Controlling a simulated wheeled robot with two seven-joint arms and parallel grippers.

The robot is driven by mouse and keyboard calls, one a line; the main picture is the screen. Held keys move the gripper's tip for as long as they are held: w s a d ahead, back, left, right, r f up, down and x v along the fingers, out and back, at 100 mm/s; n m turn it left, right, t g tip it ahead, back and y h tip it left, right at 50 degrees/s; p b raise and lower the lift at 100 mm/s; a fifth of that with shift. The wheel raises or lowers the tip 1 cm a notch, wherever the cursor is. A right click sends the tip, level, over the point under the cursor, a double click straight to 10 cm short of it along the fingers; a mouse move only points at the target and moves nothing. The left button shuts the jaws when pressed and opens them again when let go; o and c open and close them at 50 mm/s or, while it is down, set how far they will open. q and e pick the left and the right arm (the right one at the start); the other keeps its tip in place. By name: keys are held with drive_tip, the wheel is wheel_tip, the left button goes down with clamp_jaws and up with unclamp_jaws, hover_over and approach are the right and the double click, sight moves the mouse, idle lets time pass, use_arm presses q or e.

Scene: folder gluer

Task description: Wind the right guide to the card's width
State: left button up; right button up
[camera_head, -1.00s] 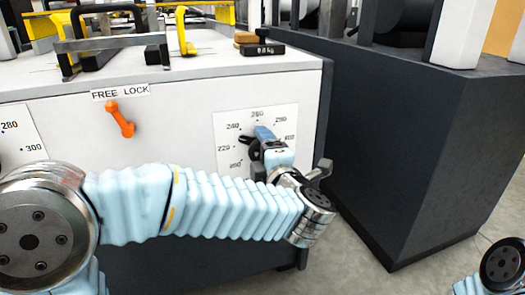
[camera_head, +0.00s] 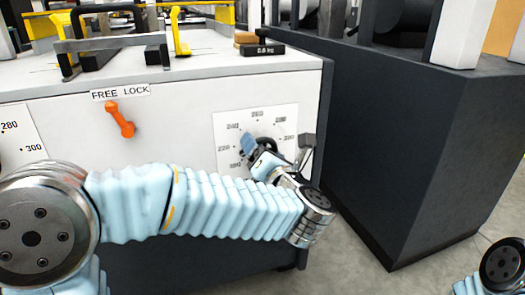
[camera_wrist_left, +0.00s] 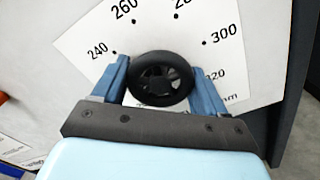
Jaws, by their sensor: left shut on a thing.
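A black handwheel (camera_head: 265,146) stands out from a white numbered dial plate (camera_head: 284,119) on the machine's front. In the left wrist view the handwheel (camera_wrist_left: 160,78) sits between the two blue fingers of my left gripper (camera_wrist_left: 161,86), which is shut on it. The dial plate (camera_wrist_left: 225,62) shows marks such as 240, 260 and 300 around the wheel. In the head view my left gripper (camera_head: 257,152) is tilted, and my forearm covers the lower dial. I cannot make out the card or a pointer reading. My right gripper is out of view.
An orange lever (camera_head: 121,120) under a FREE LOCK label (camera_head: 120,92) is left of the dial. Another dial plate (camera_head: 20,139) is at the far left. A black weight block (camera_head: 262,50) and yellow brackets (camera_head: 181,35) stand on top. A dark cabinet (camera_head: 420,130) is close on the right.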

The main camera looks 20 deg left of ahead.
use_arm(q)
drive_tip(key=shift+f+n, duration=0.15)
drive_tip(key=shift+n, duration=1.45)
drive_tip(key=o, duration=1)
drive_tip(key=v, duration=1.3)
drive_tip(key=shift+s+d, duration=0.25)
drive_tip(key=shift+s, duration=0.1)
